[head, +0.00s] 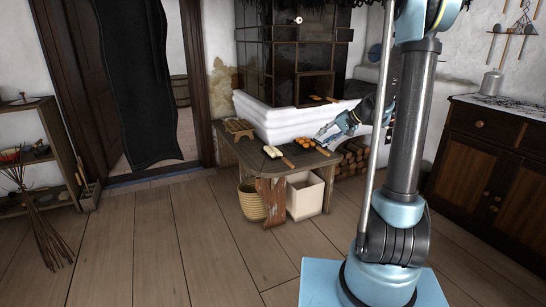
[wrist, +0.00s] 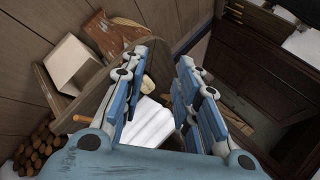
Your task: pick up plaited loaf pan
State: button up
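In the head view a low wooden bench (head: 232,152) stands before the dark tiled stove and bears several small items. At its left back is a brown slatted piece (head: 238,128). In front are a board with pale pieces (head: 272,151) and, to its right, a group of orange pieces (head: 322,149). I cannot tell which of these is the plaited loaf pan. My gripper (head: 326,131) is over the bench's right end, close above the orange pieces. In the wrist view my gripper (wrist: 163,62) has its fingers apart, with nothing seen held between them.
White padded layers (head: 285,122) wrap the stove behind the bench. A wicker basket (head: 251,200) and a white box (head: 305,194) stand under the bench. Firewood (head: 352,160) is stacked at right. A dark cabinet (head: 490,150) stands at far right. The floor in front is clear.

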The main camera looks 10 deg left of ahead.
jog(key=w+a+f+y, duration=0.1)
jog(key=w+f, duration=0.2)
jog(key=w, duration=0.2)
jog(key=w+f+y, duration=0.1)
jog(key=w+f, duration=0.2)
jog(key=w, duration=0.2)
jog(key=m+t+y, duration=0.2)
jog(key=t+y, duration=0.1)
jog(key=y, duration=0.3)
send_near(290, 165)
jog(key=x, duration=0.3)
jog(key=w+x, duration=0.1)
jog(key=x, duration=0.3)
jog(key=f+x, duration=0.1)
jog(key=x, duration=0.3)
jog(key=shift+w+d, duration=0.3)
jog(key=shift+d, duration=0.05)
jog(key=shift+r, duration=0.1)
grip_shut()
